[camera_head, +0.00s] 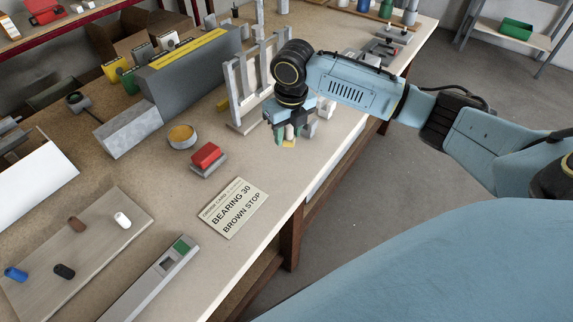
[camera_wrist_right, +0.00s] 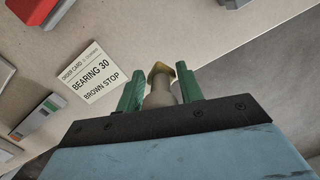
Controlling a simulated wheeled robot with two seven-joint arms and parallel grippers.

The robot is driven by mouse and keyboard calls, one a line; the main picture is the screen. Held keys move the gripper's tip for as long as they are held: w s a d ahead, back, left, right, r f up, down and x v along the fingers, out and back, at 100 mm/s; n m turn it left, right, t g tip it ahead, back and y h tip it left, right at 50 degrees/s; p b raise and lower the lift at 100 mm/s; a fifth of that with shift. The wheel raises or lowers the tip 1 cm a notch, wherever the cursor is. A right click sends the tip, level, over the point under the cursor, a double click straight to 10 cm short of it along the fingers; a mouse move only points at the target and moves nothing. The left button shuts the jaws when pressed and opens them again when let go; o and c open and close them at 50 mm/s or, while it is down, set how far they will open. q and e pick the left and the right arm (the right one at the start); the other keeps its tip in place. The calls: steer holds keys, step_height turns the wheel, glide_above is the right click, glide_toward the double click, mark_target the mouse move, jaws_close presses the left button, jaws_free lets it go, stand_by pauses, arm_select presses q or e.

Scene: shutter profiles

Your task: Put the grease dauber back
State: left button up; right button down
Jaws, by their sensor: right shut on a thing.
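My right gripper (camera_head: 286,132) is near the bench's right edge, in front of an upright grey rack. In the right wrist view its green fingers (camera_wrist_right: 160,90) are shut on the grease dauber (camera_wrist_right: 160,92), which has a pale beige shaft and a yellow-brown end. In the head view only a little of the dauber (camera_head: 289,144) shows below the fingers, clear of the other things. A round grey tin (camera_head: 182,136) with orange-yellow grease stands to the left of the gripper. My left gripper is not in view.
A red block on a grey base (camera_head: 207,155) and an order card (camera_head: 233,208) lie in front of the tin. The grey upright rack (camera_head: 237,90) stands close behind the gripper. A board (camera_head: 95,235) with several small coloured stops lies at left.

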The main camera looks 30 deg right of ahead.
mark_target(287, 168)
steer(key=shift+a+r+p, duration=0.1)
steer(key=shift+r+p, duration=0.15)
steer(key=shift+p, duration=0.75)
steer(key=shift+s+p, duration=0.1)
steer(key=shift+p, duration=0.25)
steer(key=shift+f+m, duration=0.3)
steer(key=shift+f, duration=0.1)
step_height(287, 168, down, 10)
steer(key=shift+r, duration=0.2)
steer(key=shift+f, duration=0.2)
steer(key=c, duration=0.9)
jaws_free()
